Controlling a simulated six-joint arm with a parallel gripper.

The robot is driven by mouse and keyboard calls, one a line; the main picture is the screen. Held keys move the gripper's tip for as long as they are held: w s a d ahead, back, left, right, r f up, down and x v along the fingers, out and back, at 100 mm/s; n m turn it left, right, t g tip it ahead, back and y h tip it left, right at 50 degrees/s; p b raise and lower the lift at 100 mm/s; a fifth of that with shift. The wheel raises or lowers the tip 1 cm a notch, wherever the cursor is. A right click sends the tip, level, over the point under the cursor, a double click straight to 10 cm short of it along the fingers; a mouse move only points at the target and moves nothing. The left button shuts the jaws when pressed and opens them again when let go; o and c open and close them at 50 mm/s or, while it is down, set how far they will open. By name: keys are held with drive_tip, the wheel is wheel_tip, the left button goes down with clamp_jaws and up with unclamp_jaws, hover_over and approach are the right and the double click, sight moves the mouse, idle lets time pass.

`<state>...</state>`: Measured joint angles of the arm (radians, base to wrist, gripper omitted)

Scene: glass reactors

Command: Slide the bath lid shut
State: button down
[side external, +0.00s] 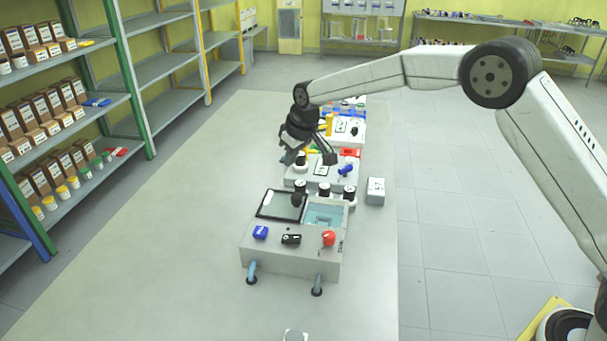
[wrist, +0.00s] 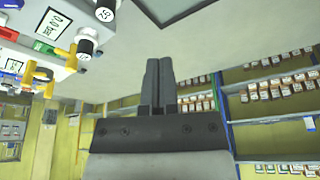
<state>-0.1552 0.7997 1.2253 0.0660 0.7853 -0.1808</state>
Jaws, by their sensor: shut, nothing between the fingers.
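The bath (side external: 290,258) is a pale grey box on the table, with blue water (side external: 325,214) showing in its opening on the right. The dark-framed lid (side external: 277,208) lies to the left of the opening, so much of the water is uncovered. A dark knob-like part (side external: 297,200) shows at the lid's right side. My gripper (side external: 287,158) is above and behind the lid in the side view, apart from it. In the wrist view my gripper's fingers (wrist: 158,65) are together and empty. A dark-edged panel, apparently part of the lid (wrist: 168,8), shows at the top edge there.
The bath front carries a blue part (side external: 260,232), a black part (side external: 291,239) and a red knob (side external: 329,238). Black-capped parts (side external: 325,190) stand close behind the opening. The table left of the bath is clear.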

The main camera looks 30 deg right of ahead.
drive_tip(key=shift+w+a, duration=0.4)
drive_tip(key=shift+w, duration=0.15)
drive_tip(key=shift+f, duration=0.2)
approach(286, 200)
drive_tip(key=w+f, duration=0.1)
drive_tip(key=w+a+f, duration=0.1)
drive_tip(key=w+f, duration=0.1)
drive_tip(key=w+a+f, duration=0.1)
drive_tip(key=w+f, duration=0.1)
drive_tip(key=shift+w+f, duration=0.15)
drive_tip(key=shift+w, duration=0.05)
drive_tip(key=shift+s+d, duration=0.3)
drive_tip(key=shift+s, duration=0.65)
drive_tip(key=shift+s+d, duration=0.3)
drive_tip(key=shift+s, duration=0.6)
drive_tip(key=shift+s+d, duration=0.1)
